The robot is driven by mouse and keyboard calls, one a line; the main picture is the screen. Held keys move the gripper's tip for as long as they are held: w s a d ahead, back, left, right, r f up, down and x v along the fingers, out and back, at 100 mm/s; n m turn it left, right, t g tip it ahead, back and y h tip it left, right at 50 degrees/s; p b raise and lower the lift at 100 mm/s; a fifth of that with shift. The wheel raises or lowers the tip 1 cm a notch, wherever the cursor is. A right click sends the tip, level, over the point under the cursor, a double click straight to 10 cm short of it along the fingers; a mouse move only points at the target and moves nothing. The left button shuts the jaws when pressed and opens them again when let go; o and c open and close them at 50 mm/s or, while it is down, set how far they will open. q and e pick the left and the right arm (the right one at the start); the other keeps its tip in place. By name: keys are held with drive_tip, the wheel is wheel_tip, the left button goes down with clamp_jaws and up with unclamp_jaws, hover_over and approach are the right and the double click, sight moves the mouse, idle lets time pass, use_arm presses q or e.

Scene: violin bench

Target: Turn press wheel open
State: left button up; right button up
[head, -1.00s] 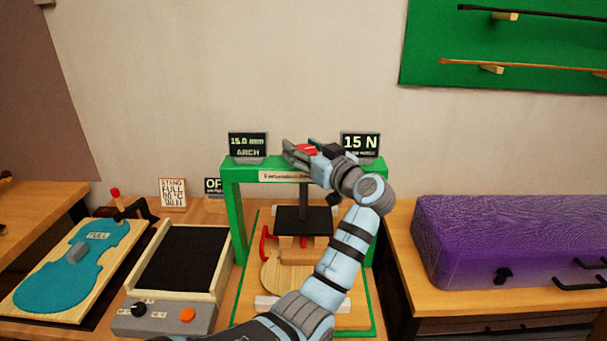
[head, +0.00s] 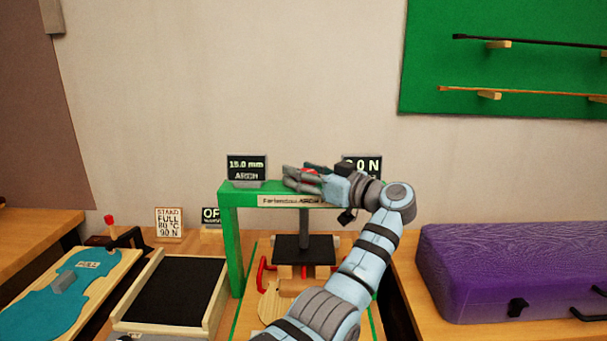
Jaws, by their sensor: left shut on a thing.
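The press is a green frame (head: 230,250) standing on the bench, with a dark pressing plate (head: 303,249) on a screw under its top beam. The red press wheel (head: 309,171) sits on top of the beam and is mostly hidden by my left gripper (head: 300,180). My left gripper is shut on the wheel, its fingers pointing left. A display (head: 246,169) at the beam's left reads 15.0 mm ARCH. A force display (head: 374,163) at the right is partly covered by my gripper; the visible part reads "0 N". My right gripper is not in view.
A black-topped box (head: 173,292) and a board with a blue violin shape (head: 62,290) lie to the left. A small red-knobbed lever (head: 110,220) stands behind them. A purple case (head: 500,270) fills the right bench. A green rack (head: 500,60) hangs above.

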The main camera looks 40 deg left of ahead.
use_arm(q)
drive_tip(key=o, duration=1.2)
wheel_tip(320, 180, up, 10)
drive_tip(key=shift+f, duration=0.1)
